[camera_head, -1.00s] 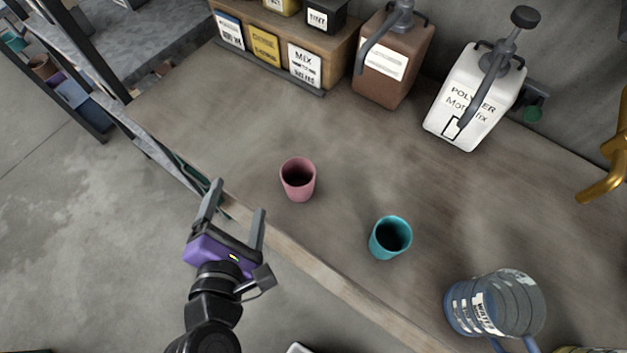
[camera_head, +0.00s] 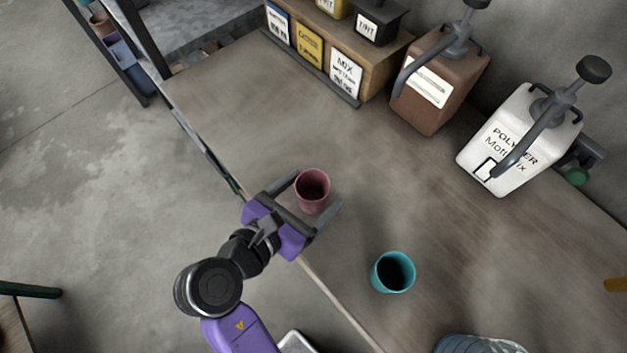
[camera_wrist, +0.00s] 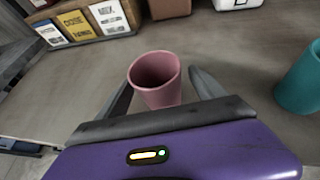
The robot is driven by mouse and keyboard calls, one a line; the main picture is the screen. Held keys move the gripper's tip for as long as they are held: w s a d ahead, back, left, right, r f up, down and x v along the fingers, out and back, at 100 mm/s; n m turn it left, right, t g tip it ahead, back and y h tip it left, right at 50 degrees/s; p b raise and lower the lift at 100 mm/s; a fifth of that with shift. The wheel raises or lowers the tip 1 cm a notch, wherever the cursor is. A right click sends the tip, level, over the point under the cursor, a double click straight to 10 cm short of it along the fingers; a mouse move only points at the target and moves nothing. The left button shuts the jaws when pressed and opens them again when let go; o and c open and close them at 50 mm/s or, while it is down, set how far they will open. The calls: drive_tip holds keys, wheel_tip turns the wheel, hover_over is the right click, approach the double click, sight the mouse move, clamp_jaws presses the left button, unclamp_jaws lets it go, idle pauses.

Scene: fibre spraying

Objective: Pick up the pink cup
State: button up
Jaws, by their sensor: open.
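The pink cup (camera_head: 313,190) stands upright on the workbench (camera_head: 250,120), near its front edge. My gripper (camera_head: 318,190) is open, with one finger on each side of the cup. In the wrist view the pink cup (camera_wrist: 156,80) is between the two grey fingers of my gripper (camera_wrist: 165,90), with a gap visible at its right side. The cup's lower part is hidden behind the gripper body there. I cannot tell if the left finger touches the cup.
A teal cup (camera_head: 392,272) stands to the right of my gripper; it also shows in the wrist view (camera_wrist: 302,80). A brown pump container (camera_head: 438,85), a white pump container (camera_head: 518,140) and a wooden box (camera_head: 385,65) stand at the back. The bench's left part is clear.

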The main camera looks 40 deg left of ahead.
sight(321, 184)
drive_tip(key=shift+x, duration=1.95)
drive_tip(key=shift+a, duration=0.1)
drive_tip(key=c, duration=1.4)
drive_tip(key=shift+o, duration=0.2)
